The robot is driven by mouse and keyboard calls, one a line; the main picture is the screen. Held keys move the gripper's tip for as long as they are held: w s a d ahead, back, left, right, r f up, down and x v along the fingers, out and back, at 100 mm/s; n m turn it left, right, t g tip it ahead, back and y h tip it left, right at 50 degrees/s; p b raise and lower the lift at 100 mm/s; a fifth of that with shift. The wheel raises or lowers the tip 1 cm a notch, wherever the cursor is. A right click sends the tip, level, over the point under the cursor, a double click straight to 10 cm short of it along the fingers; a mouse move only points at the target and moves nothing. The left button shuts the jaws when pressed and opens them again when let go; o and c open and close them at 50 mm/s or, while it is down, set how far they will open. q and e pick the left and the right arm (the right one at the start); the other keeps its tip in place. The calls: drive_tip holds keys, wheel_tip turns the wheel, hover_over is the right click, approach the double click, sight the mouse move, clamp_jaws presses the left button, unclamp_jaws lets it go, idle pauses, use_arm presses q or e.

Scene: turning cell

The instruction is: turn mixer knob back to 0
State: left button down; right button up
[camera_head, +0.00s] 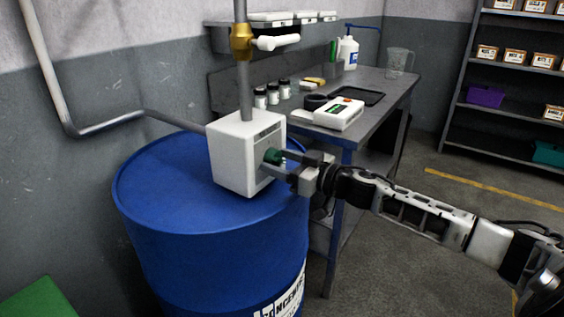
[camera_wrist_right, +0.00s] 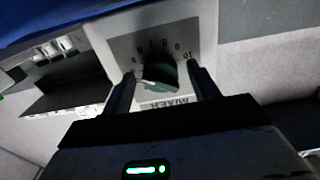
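The mixer is a white box (camera_head: 236,160) on top of the blue drum (camera_head: 160,190), with a vertical pipe rising from it. Its green knob (camera_head: 273,156) is on the box's right-facing side. In the right wrist view the knob (camera_wrist_right: 160,72) sits on a grey dial plate (camera_wrist_right: 124,48) with numbers and the word MIXER. A pale mark shows on the knob, but I cannot read its setting. My right gripper (camera_head: 283,165) is at the knob. Its fingers (camera_wrist_right: 163,85) stand on either side of the knob, apart, with gaps visible. My left gripper is out of view.
A grey workbench (camera_head: 375,88) stands behind the drum, with a white device (camera_head: 339,114), a black tray (camera_head: 358,96), small jars and a clear jug (camera_head: 398,62). A shelf rack (camera_head: 515,92) with boxes is at the far right.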

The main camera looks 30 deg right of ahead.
drive_tip(key=c, duration=0.8)
